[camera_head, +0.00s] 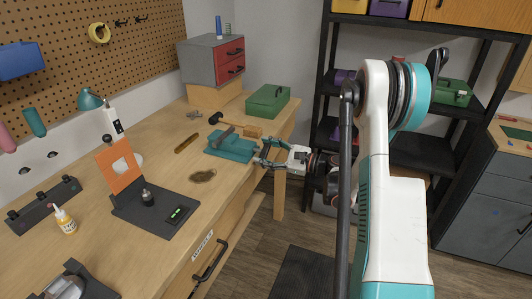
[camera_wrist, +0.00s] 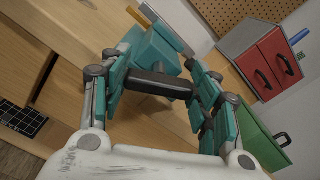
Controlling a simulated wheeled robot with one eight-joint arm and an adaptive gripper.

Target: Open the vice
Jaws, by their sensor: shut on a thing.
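The teal vice (camera_head: 232,147) sits on the workbench near its right edge. It also shows in the wrist view (camera_wrist: 152,50), beyond my fingers. Its dark handle bar (camera_wrist: 158,84) runs crosswise between my fingers in the wrist view. My gripper (camera_head: 266,152) reaches the vice from the right in the head view. In the wrist view, my gripper (camera_wrist: 160,80) has its teal-padded fingers on the two ends of the handle, shut on it. The vice's jaw gap is hard to make out.
A green toolbox (camera_head: 268,100) and a grey cabinet with red drawers (camera_head: 212,60) stand behind the vice. A mallet (camera_head: 240,126) lies just behind it. The workbench (camera_head: 150,165) has bare room left of the vice. A dark shelf rack (camera_head: 325,100) stands at the back.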

